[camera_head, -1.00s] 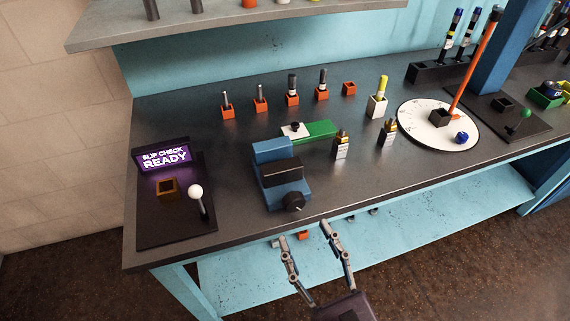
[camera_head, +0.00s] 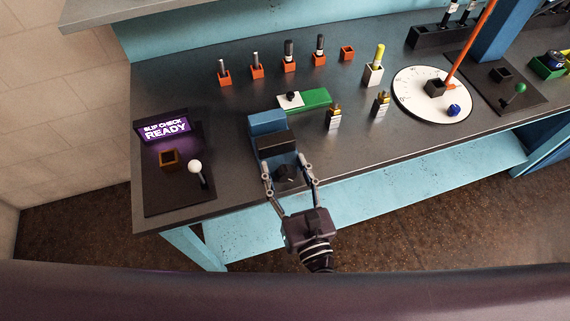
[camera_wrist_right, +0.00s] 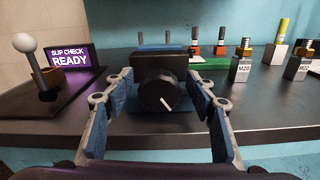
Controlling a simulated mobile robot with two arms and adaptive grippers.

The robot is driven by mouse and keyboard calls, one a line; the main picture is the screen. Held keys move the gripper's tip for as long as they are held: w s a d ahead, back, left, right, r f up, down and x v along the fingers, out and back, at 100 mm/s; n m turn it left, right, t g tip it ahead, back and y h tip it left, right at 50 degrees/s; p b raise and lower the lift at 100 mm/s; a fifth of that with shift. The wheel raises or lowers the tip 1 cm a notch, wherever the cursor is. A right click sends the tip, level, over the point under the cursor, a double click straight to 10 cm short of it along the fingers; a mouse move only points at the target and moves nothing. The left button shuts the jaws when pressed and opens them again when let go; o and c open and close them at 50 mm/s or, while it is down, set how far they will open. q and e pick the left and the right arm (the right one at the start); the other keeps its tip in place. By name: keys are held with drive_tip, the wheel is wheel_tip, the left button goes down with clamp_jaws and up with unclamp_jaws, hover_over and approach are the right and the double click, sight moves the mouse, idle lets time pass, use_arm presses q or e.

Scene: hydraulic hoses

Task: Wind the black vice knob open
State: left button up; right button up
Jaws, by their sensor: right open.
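The blue vice (camera_head: 266,124) with its dark jaw block stands near the front edge of the bench. Its black knob (camera_head: 286,174) faces the front; in the right wrist view the knob (camera_wrist_right: 159,93) shows a white pointer line slanting to the lower right. My right gripper (camera_head: 291,172) is open, with one finger on each side of the knob. In the right wrist view its fingers (camera_wrist_right: 165,100) stand apart from the knob, with gaps on both sides. My left gripper is not in view.
A slip check panel (camera_head: 165,128) reading READY and a white-balled lever (camera_head: 195,167) stand left of the vice. A green block (camera_head: 309,99), fittings and orange holders stand behind it. A white dial (camera_head: 408,97) lies to the right.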

drive_tip(key=c, duration=1.2)
drive_tip(key=shift+n+p, duration=0.4)
drive_tip(key=shift+n, duration=1.1)
drive_tip(key=o, duration=1.2)
drive_tip(key=v, duration=1.2)
